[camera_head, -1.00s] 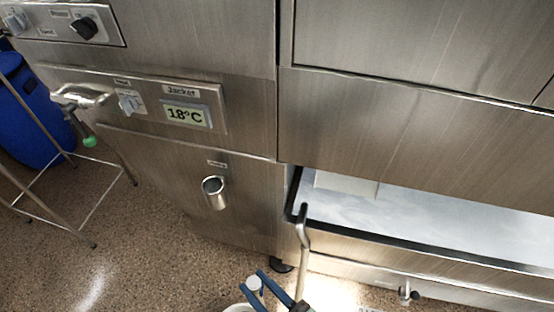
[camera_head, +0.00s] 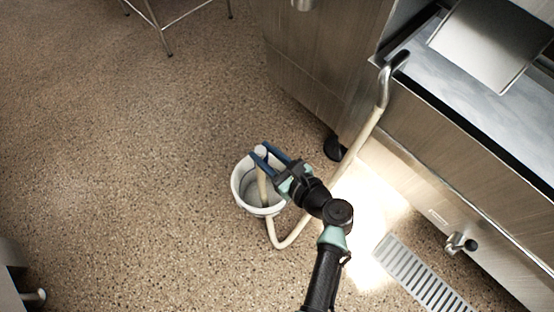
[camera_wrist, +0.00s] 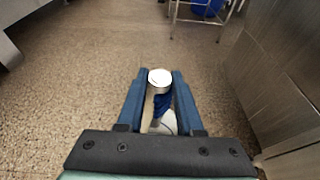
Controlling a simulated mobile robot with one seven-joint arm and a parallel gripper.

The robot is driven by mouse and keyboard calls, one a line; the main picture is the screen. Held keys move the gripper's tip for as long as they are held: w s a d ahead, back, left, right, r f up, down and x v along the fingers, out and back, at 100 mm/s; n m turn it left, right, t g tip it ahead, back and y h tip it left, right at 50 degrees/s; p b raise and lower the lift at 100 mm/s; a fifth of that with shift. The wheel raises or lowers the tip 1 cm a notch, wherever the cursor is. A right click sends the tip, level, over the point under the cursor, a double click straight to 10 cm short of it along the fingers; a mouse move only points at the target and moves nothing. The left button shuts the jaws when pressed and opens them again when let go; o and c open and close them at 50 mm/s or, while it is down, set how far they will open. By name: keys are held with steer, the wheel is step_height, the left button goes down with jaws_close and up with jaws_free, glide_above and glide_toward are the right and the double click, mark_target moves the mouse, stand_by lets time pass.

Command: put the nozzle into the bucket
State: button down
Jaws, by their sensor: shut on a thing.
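The nozzle (camera_head: 262,152) shows as a pale round end between my blue fingers. In the wrist view the nozzle (camera_wrist: 160,79) is a white disc at the fingertips with a cream hose (camera_wrist: 148,110) hanging below. My gripper (camera_head: 264,149) is shut on it, over the far side of the white bucket (camera_head: 239,190) as seen from above. The hose crosses the bucket's opening and near rim, loops on the floor and rises to a bent metal pipe (camera_head: 385,87). I cannot tell the nozzle's height above the rim. The wrist view shows little of the bucket, behind the fingers.
A steel tank (camera_head: 450,130) with a tap (camera_head: 459,243) stands at right. A floor grate (camera_head: 420,280) lies at lower right. A steel stand (camera_head: 165,40) is at the top left. The speckled floor left of the bucket is clear.

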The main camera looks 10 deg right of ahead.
steer(key=shift+a+f+n+y+b, duration=0.15)
steer(key=shift+f+b, duration=0.15)
steer(key=shift+f, duration=0.25)
steer(key=shift+a+f+n+y+b, duration=0.15)
steer(key=shift+f+b, duration=0.15)
steer(key=shift+f, duration=0.2)
step_height(320, 180, down, 5)
steer(key=b, duration=0.5)
steer(key=shift+b, duration=0.35)
steer(key=shift+f+b, duration=1.75)
steer(key=shift+f, duration=1.1)
steer(key=shift+c, duration=2.4)
jaws_free()
